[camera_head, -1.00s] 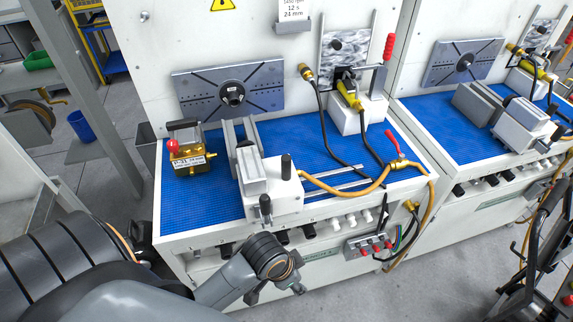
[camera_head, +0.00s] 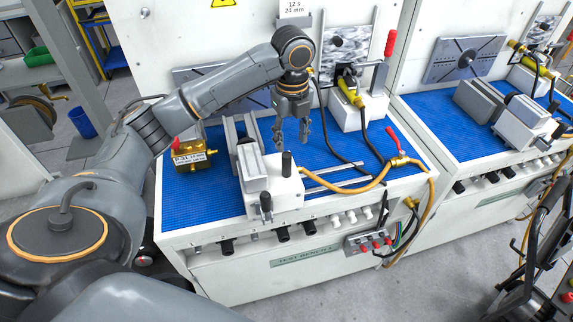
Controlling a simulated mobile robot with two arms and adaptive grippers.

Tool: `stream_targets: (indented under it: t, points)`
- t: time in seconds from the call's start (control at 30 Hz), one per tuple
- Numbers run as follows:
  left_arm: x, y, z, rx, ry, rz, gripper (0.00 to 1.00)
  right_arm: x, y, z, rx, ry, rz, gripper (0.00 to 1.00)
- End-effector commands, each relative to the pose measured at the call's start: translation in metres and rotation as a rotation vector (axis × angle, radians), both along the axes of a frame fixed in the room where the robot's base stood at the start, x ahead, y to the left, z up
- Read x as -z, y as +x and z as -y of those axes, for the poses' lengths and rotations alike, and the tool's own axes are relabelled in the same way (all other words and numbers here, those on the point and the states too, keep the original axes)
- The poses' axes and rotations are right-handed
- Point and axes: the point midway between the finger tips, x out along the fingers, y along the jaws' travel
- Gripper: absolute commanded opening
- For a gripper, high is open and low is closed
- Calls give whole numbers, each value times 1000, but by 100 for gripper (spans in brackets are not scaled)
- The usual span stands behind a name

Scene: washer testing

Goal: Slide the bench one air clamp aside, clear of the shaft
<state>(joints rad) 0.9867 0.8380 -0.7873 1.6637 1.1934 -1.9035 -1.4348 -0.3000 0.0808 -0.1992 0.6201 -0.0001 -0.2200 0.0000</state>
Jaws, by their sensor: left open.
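The bench one air clamp (camera_head: 272,191) is a white block with grey jaw plates, a black upright knob (camera_head: 287,163) on top and an orange hose at its right side. It sits on the blue mat toward the front of the near bench. My left gripper (camera_head: 291,143) points down with its fingers apart and empty. In the picture its fingertips are just above the knob; I cannot tell if they touch anything. The slotted grey plate (camera_head: 196,75) on the back panel is partly covered by my left arm, which hides the shaft at its centre.
A brass unit (camera_head: 190,154) stands left of the clamp. Metal rails (camera_head: 335,178), a red-handled valve (camera_head: 398,158) and hoses lie to its right. A white fixture with a yellow connector (camera_head: 350,92) stands at the back right. Blue mat (camera_head: 205,205) is bare at front left.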

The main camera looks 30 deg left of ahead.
Motion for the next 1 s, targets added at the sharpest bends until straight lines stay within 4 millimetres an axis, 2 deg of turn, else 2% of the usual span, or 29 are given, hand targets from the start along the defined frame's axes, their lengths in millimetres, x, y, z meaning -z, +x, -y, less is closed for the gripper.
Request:
stream_targets:
  t: [0.03, 0.1, 0.27, 0.47, 0.8, 1.0]
  points:
    - [-11, 2, -9, 12, 2, -1, 48, 0, 0, -1, 0, 1, 0, 38]
    - [-19, 3, -14, 29, -1, -7, 48, 0, 0, -1, 0, 1, 0, 38]
    - [-15, 3, -17, 41, -4, -14, 48, -3, 0, -2, 0, 2, 1, 38]
    - [18, 2, -17, 38, -4, -17, 48, -12, 0, -2, 0, 2, 1, 38]
    - [87, 2, -17, 38, -3, -13, 48, -29, 0, -2, -1, 2, 1, 38]
    - [110, 3, -16, 40, -4, -10, 48, -33, 0, -2, -1, 2, 1, 38]
